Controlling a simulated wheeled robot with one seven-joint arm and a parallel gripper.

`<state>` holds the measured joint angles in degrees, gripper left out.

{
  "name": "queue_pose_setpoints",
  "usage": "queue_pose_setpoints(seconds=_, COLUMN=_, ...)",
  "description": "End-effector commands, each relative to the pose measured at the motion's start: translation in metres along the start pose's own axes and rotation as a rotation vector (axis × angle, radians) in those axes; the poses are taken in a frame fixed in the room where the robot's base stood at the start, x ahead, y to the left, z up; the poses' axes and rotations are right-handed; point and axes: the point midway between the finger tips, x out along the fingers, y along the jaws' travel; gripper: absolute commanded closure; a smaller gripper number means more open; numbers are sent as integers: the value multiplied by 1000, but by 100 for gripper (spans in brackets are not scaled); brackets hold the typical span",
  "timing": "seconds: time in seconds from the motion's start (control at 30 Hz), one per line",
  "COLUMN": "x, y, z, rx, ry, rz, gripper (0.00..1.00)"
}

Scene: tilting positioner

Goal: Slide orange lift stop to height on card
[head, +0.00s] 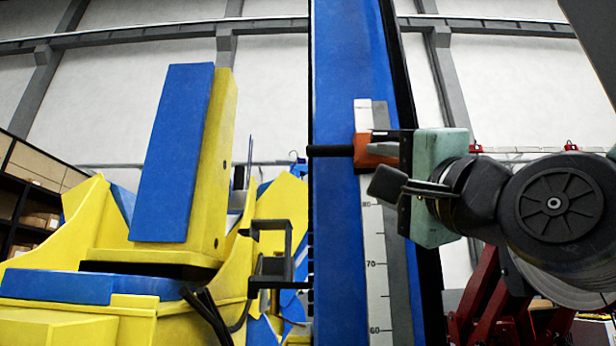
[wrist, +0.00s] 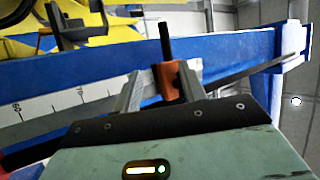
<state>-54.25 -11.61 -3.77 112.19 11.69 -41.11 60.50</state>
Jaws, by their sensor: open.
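The orange lift stop (head: 364,152) sits on the blue column (head: 340,60), beside the white scale strip (head: 376,285). The scale reads 60, 70 and 80 upward, and the stop is above the 80 mark. A black rod sticks out from the stop to the left. My gripper (head: 388,160) is at the stop from the right, open. In the wrist view, the stop (wrist: 166,80) lies between the two fingers of my gripper (wrist: 162,84); I cannot tell whether they touch it. The card is not in view.
A yellow positioner (head: 225,170) with blue pads stands left of the column. A black bracket (head: 275,265) juts out between them. Shelves with boxes (head: 35,170) stand far left. A red frame (head: 490,300) is at lower right, behind my arm.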

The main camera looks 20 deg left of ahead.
Motion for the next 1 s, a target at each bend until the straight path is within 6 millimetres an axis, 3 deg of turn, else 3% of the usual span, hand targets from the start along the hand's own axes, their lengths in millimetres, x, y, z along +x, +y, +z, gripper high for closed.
queue_pose_setpoints(seconds=0.23, x=25, y=-12, z=-4, rx=18, ry=12, rz=-24, gripper=59)
queue_pose_setpoints(seconds=0.7, x=122, y=-15, z=-5, rx=15, ry=10, rz=-22, gripper=59)
queue_pose_setpoints(seconds=1.0, x=165, y=-13, z=-5, rx=15, ry=10, rz=-21, gripper=59)
